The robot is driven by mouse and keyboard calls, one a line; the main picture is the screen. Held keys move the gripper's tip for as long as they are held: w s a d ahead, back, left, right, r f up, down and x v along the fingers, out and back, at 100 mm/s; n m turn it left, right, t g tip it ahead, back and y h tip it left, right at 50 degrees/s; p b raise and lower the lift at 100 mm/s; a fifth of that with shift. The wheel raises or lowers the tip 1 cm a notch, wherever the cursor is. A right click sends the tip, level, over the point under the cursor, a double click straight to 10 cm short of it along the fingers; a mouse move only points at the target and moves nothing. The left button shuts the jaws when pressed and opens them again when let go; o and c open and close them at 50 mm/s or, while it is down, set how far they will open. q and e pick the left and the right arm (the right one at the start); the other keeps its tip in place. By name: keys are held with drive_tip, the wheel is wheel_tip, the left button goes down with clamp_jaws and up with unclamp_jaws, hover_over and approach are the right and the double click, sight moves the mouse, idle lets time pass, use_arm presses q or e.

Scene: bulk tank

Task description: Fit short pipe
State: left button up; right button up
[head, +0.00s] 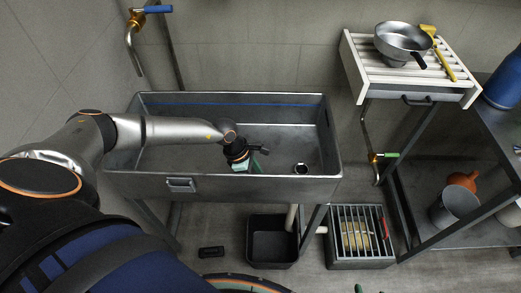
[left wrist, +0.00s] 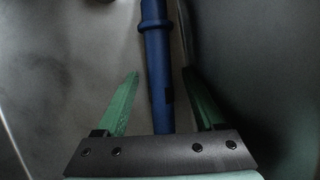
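A blue pipe (left wrist: 158,60) with a raised collar runs down the left wrist view, its near end close to my palm. My left gripper (left wrist: 161,74) has its green fingers spread, one on each side of the pipe, with gaps showing on both sides. In the head view my left gripper (head: 254,166) points down inside the grey metal tank (head: 180,158). I cannot make out the blue pipe there; my gripper and wrist may hide it. A round drain opening (head: 301,168) is in the tank floor, right of the gripper. My right gripper is not in view.
Below the tank are a black bin (head: 272,245), a pale pipe (head: 291,217) and a grated box (head: 360,239). A slatted rack (head: 405,75) holds a pan (head: 402,42) and a yellow-handled tool. Taps with blue (head: 158,9) and green (head: 390,155) handles stand beside the tank.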

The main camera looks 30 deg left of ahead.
use_arm(q)
clamp_jaws()
idle(0.3)
drive_tip(key=shift+r, duration=0.15)
